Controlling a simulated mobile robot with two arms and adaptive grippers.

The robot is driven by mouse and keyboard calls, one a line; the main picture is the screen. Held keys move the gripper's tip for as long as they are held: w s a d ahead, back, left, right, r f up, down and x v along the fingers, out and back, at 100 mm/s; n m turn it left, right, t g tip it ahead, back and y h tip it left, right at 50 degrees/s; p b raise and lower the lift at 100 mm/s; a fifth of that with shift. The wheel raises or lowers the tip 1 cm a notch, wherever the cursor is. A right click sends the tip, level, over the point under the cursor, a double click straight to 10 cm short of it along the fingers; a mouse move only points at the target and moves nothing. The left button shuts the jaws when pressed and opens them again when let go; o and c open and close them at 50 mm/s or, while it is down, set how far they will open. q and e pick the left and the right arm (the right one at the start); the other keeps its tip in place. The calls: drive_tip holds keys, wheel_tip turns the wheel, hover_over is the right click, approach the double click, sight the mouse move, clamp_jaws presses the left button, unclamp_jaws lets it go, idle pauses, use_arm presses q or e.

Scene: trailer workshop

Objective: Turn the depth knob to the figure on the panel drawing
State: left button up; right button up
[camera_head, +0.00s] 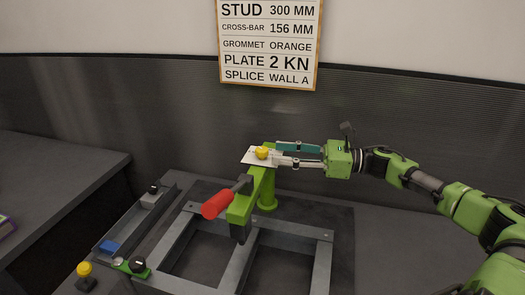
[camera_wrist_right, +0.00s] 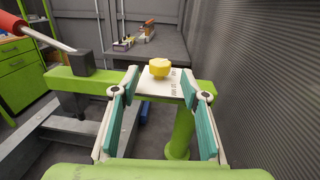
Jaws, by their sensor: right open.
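A yellow knob (camera_head: 262,152) sits on a white plate (camera_head: 248,159) on top of a green post and arm. In the right wrist view the yellow knob (camera_wrist_right: 160,67) is faceted, and the white plate (camera_wrist_right: 152,86) bears small dark marks too small to read. My right gripper (camera_head: 277,155) is open and level, just right of the knob in the head view. In the wrist view the knob is ahead, between and beyond the fingertips (camera_wrist_right: 160,82), apart from both. A wall sign (camera_head: 268,43) lists STUD 300 MM, CROSS-BAR 156 MM and more; its top is cut off.
A green arm with a red handle (camera_head: 216,204) stands over a grey metal frame (camera_head: 287,236) on the bench. A tray (camera_head: 114,236) holding a blue block (camera_head: 109,247) and a yellow-topped button (camera_head: 85,269) are at the left. The grey wall is close behind.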

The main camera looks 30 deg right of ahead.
sight(262, 149)
drive_tip(key=p+x, duration=0.1)
drive_tip(key=x, duration=0.3)
drive_tip(key=shift+w+a+r+p, duration=0.1)
drive_tip(key=shift+r+p, duration=0.1)
drive_tip(key=shift+p, duration=0.1)
drive_tip(key=shift+p+x, duration=0.3)
drive_tip(key=shift+x, duration=0.6)
drive_tip(key=shift+f, duration=0.25)
drive_tip(key=c, duration=1.1)
